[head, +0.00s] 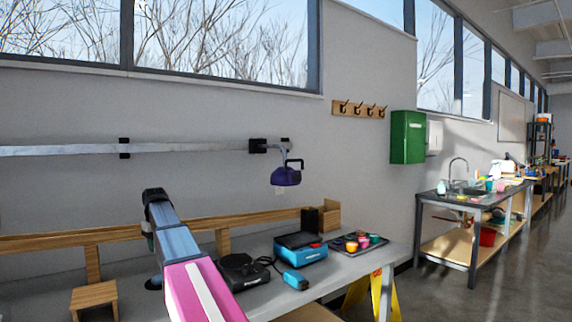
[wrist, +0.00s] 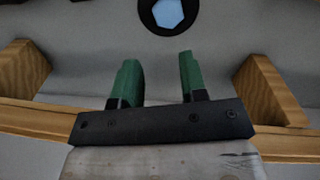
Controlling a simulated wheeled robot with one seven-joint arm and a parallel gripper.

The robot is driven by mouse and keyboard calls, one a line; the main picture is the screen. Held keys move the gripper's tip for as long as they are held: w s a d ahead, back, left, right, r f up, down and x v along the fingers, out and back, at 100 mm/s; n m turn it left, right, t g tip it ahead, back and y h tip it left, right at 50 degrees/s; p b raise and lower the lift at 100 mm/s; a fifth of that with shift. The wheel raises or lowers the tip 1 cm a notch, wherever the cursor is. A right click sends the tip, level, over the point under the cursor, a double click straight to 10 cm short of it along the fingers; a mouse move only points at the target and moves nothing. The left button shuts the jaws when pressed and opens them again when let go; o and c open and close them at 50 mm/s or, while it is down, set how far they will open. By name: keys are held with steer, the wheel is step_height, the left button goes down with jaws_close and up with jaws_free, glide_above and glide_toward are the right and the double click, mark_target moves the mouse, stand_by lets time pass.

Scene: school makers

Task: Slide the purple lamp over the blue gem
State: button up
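A blue faceted gem (wrist: 168,12) lies in a round black holder at the top edge of the wrist view. In the head view a small dark round thing on the table (head: 153,284) may be this holder, mostly hidden by my arm; the gem itself does not show there. My gripper (wrist: 158,70) has its two green fingers apart with nothing between them. In the head view it is mostly hidden behind my wrist, well left of the lamp and below the rail.
A wooden shelf (head: 120,232) runs along the wall under the rail. The table holds a black device (head: 243,270), a blue printer-like box (head: 300,250), a blue handheld tool (head: 295,280) and a tray of paint pots (head: 375,238). The wall between rail and shelf is clear.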

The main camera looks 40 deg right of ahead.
steer(key=d+r+n+t+h, duration=0.15)
steer(key=d+r+h, duration=0.25)
steer(key=d, duration=0.8)
steer(key=n+g+h, duration=0.2)
steer(key=n+h, duration=1)
steer(key=h, duration=0.2)
glide_toward(289, 161)
steer(key=shift+m, duration=0.25)
steer(key=d, duration=1)
steer(key=shift+w+d+r, duration=0.25)
steer(key=shift+d, duration=0.1)
jaws_close()
